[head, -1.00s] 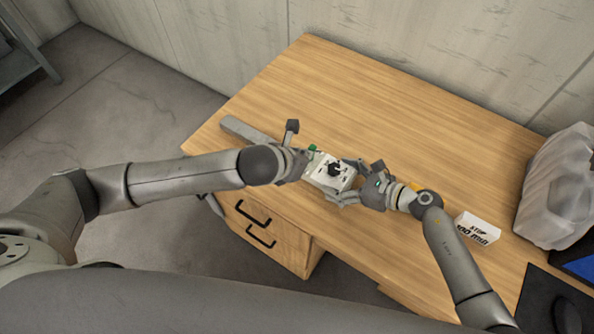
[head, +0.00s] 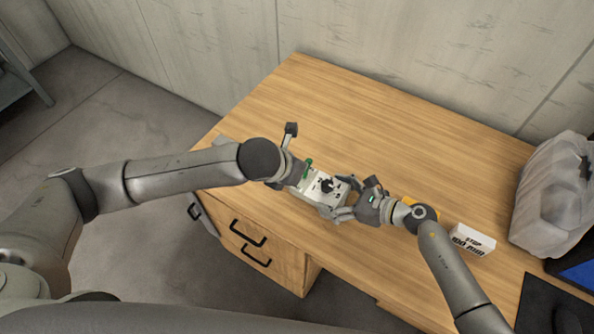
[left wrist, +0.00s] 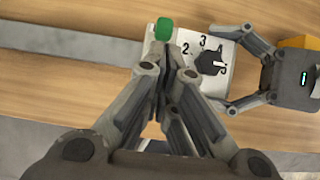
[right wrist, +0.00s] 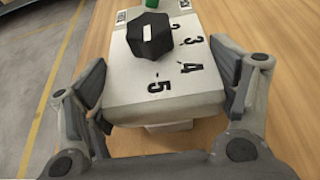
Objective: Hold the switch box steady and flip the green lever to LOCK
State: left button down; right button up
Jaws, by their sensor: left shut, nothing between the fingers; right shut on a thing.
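The white switch box (head: 312,190) sits near the table's front edge, with a black knob (head: 327,185) and printed numbers on top. My right gripper (right wrist: 166,92) is shut on the box, one finger on each side, at the end near the number 5. The green lever (head: 308,163) stands at the box's far left end; it also shows in the left wrist view (left wrist: 163,29). My left gripper (left wrist: 172,68) is shut and empty, fingertips together right beside the lever. I cannot tell if they touch it. The lever's label is not readable.
The wooden table (head: 330,100) is clear behind the box. A long grey bar (left wrist: 70,68) lies left of the box. Drawers (head: 265,245) are below the front edge.

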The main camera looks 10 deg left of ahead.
pick_arm(q)
jog(key=v, duration=1.3)
jog(key=shift+s, duration=0.15)
pick_arm(e)
jog(key=o, duration=1.7)
